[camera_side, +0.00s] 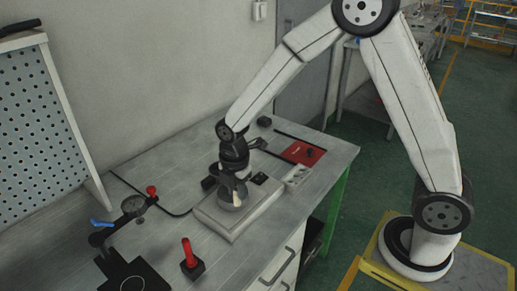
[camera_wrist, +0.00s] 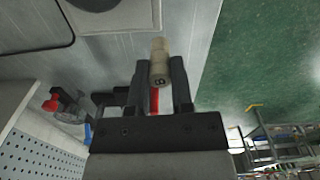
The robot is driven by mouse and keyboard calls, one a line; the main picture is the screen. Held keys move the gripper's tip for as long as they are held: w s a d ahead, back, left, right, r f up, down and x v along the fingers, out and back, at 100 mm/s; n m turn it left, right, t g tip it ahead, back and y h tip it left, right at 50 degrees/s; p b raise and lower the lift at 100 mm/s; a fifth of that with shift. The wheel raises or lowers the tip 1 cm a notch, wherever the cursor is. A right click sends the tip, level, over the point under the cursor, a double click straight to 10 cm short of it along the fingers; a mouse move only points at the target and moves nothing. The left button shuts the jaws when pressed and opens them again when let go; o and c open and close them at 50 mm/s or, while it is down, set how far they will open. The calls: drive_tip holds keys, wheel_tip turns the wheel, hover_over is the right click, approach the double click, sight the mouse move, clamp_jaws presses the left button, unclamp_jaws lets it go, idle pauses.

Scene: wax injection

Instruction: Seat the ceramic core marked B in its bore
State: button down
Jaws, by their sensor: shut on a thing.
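The ceramic core marked B (camera_wrist: 160,62) is a small beige cylinder with a dark mark on its end that reads as B. In the wrist view my gripper (camera_wrist: 162,75) is shut on it, with one black finger on each side. In the side view my gripper (camera_side: 235,186) is over a pale, low block (camera_side: 232,229) on the table, and the beige core (camera_side: 238,199) shows small at its tip, in front of a rounded grey part. I cannot make out a bore, and cannot tell whether the core touches anything below it.
A red handle on a black base (camera_side: 189,254) stands front left of the block. A fitting with a blue lever and red knob (camera_side: 122,214) is at the left. A white strip (camera_side: 297,177) and a red mat (camera_side: 303,152) lie to the right. A perforated panel (camera_side: 40,125) stands far left.

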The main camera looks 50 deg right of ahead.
drive_tip(key=s+d+m, duration=0.1)
drive_tip(key=s+d, duration=0.3)
drive_tip(key=d, duration=0.4)
drive_tip(key=s+d+m, duration=0.1)
drive_tip(key=s+d, duration=0.3)
drive_tip(key=d, duration=0.4)
drive_tip(key=s+d+r+m, duration=0.1)
drive_tip(key=s+d+m, duration=0.1)
drive_tip(key=s+d, duration=0.3)
drive_tip(key=shift+d, duration=1.4)
drive_tip(key=shift+w+f, duration=0.1)
drive_tip(key=shift+w+d+f, duration=0.95)
drive_tip(key=shift+w+f, duration=0.6)
drive_tip(key=shift+w, duration=0.45)
drive_tip(key=shift+w+d+f, duration=1)
drive_tip(key=shift+w+f, duration=0.5)
drive_tip(key=shift+w, duration=0.45)
drive_tip(key=shift+w+d+f, duration=0.95)
drive_tip(key=shift+w+f, duration=0.6)
drive_tip(key=shift+w, duration=0.45)
